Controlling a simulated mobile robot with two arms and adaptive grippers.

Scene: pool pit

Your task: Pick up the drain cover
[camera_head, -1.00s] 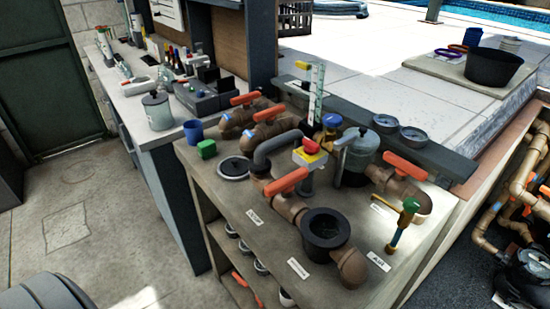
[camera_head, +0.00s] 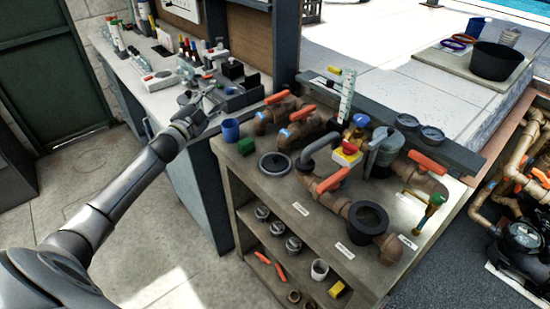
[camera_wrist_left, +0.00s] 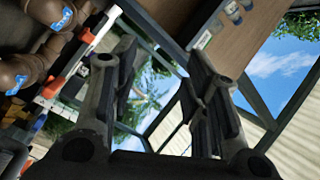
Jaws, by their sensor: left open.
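The drain cover appears to be the flat round dark disc with a pale rim (camera_head: 274,164), lying on the left part of the pipe bench top. My left gripper (camera_head: 207,97) is open and empty, up and left of the disc, in front of the grey box on the workbench. It is clearly apart from the disc. In the left wrist view the two fingers of the left gripper (camera_wrist_left: 163,72) stand wide apart with nothing between them; the disc does not show there. My right gripper is not in view.
A blue cup (camera_head: 231,130) and a green block (camera_head: 245,146) stand close left of the disc. Brown pipes with orange handles (camera_head: 333,180) and a grey bent pipe (camera_head: 318,150) crowd its right side. Lower shelves (camera_head: 300,268) hold several fittings. Floor to the left is clear.

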